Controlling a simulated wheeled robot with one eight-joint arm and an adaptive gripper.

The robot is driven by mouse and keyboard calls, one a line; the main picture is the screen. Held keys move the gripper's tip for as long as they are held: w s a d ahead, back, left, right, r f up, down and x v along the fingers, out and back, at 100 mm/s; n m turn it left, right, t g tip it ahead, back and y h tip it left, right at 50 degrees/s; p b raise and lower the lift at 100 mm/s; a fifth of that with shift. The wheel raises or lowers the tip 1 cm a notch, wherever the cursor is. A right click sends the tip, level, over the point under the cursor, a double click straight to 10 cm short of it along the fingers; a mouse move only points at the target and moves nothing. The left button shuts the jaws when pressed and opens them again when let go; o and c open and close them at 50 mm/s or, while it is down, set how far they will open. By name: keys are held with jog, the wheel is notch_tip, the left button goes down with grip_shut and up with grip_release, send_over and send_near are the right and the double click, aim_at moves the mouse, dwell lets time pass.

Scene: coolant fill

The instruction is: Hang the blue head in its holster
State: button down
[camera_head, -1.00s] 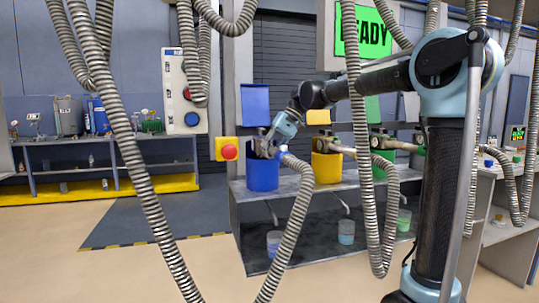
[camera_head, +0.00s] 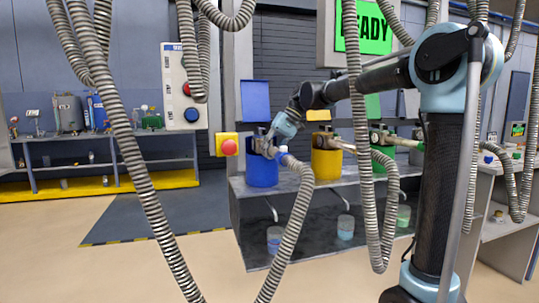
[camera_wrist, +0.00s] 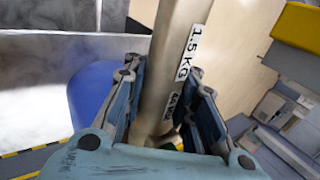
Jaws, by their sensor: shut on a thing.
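My gripper (camera_head: 270,143) is shut on the blue head (camera_wrist: 170,70), a grey metal tube with a "1.5 KG" label in the wrist view. Both fingers press its sides. The ribbed hose (camera_head: 300,190) hangs below and to the right of my gripper. The blue holster (camera_head: 262,173), a blue cylinder, stands on the bench behind and just below my gripper. Part of a blue round surface, likely this holster (camera_wrist: 92,92), shows left of the fingers in the wrist view. Whether the head touches the holster or sits in it, I cannot tell.
A yellow holster (camera_head: 326,163) and a green one (camera_head: 381,157) stand to the right with metal heads in them. A red stop button (camera_head: 229,147) is on the post at left. Hoses hang in front. Clear cups (camera_head: 345,227) stand on the lower shelf.

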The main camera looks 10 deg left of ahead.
jog(key=c, duration=1.2)
grip_release()
jog(key=shift+w+d, duration=0.1)
jog(key=v, duration=1.1)
jog(key=shift+d+r, duration=0.2)
jog(key=shift+r, duration=0.15)
jog(key=s+d+f+m+t+h, duration=0.1)
jog(key=s+d+f, duration=0.1)
jog(key=d+f, duration=0.3)
jog(key=s+d+f+m+t, duration=0.1)
jog(key=s+d+f, duration=0.1)
jog(key=d, duration=0.5)
jog(key=s+d+f+m+t+h, duration=0.1)
jog(key=s+d+f, duration=0.6)
jog(key=f, duration=0.3)
jog(key=s+d+f+m+t+h, duration=0.1)
jog(key=s+d+f+h, duration=0.1)
jog(key=s+d+f, duration=0.5)
jog(key=s+d+f+m+t+h, duration=0.1)
jog(key=s+d+f+m, duration=0.1)
jog(key=s+d+f, duration=0.5)
jog(key=shift+d+f+t+h, duration=0.15)
jog(key=shift+d+f, duration=0.6)
jog(key=shift+f, duration=0.55)
jog(key=shift+d+f+t+h, duration=0.1)
jog(key=shift+d+f, duration=0.65)
jog(key=shift+f, duration=0.55)
jog(key=shift+d+f+t+h, duration=0.15)
jog(key=shift+d+f, duration=0.65)
jog(key=shift+f, duration=0.5)
